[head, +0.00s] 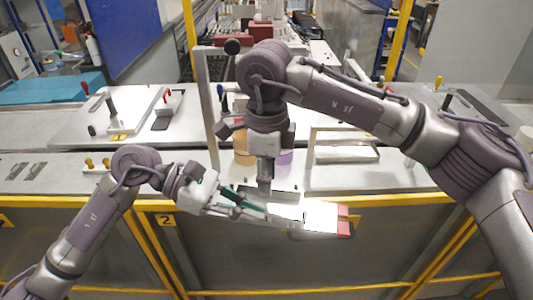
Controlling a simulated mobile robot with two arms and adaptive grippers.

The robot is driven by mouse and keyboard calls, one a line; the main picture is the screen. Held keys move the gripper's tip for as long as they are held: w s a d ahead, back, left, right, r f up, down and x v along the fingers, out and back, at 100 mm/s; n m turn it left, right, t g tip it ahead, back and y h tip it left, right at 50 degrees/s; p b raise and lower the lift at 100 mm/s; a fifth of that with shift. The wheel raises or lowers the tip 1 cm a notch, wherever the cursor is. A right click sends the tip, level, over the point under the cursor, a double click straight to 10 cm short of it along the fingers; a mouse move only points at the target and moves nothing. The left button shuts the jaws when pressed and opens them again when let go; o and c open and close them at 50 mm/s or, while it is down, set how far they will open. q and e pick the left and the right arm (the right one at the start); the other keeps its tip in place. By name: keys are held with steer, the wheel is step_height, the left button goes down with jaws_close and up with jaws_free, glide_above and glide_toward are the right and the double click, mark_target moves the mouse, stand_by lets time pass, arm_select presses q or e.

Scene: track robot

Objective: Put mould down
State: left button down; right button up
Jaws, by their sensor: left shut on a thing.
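The mould (318,216) looks like a bright, flat plate with red pieces at its right end. It is in the lower middle of the head view, in front of the bench's front edge. My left gripper (262,207) reaches in from the left and is shut on the mould's left end. It holds the mould about level. My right gripper (265,188) points straight down just above and behind the mould's left end. Its fingers overlap the mould in the picture, so I cannot tell whether they touch it or are open.
A metal bench (370,178) with a yellow front rail runs across the view. An orange cylinder (243,150) and a purple one (284,163) stand behind my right gripper. An upright grey post (207,110) and yellow posts stand behind.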

mark_target(267, 204)
arm_select(q)
steer(key=shift+r, duration=0.1)
arm_select(e)
steer(key=shift+f, duration=1.3)
steer(key=shift+c, duration=0.4)
jaws_close()
arm_select(q)
steer(key=c, duration=1.2)
jaws_free()
arm_select(e)
steer(key=shift+r, duration=0.1)
